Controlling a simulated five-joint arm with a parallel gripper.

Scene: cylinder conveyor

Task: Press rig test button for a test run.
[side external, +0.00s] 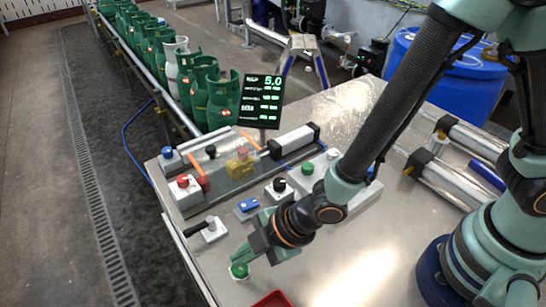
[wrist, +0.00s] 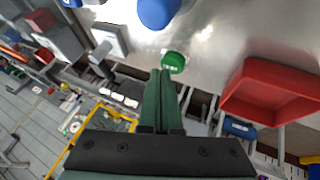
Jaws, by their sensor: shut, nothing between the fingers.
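A green round button (side external: 239,270) on a pale base stands near the table's front-left edge. It also shows in the wrist view (wrist: 173,62), just beyond my fingertips. My gripper (side external: 243,257) is shut and empty, its fingers pointing down at this button. In the wrist view my closed fingers (wrist: 160,74) end right beside the button's cap. I cannot tell whether they touch it. Another green button (side external: 307,169) sits on a white panel farther back. No label shows which one is the rig test button.
A red tray (side external: 271,300) lies close to my gripper. A black-handled lever (side external: 208,230), a blue switch (side external: 248,204) and a red button (side external: 183,182) stand farther back. A display (side external: 263,100) reads 5.0. Green gas cylinders (side external: 223,100) line the conveyor behind.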

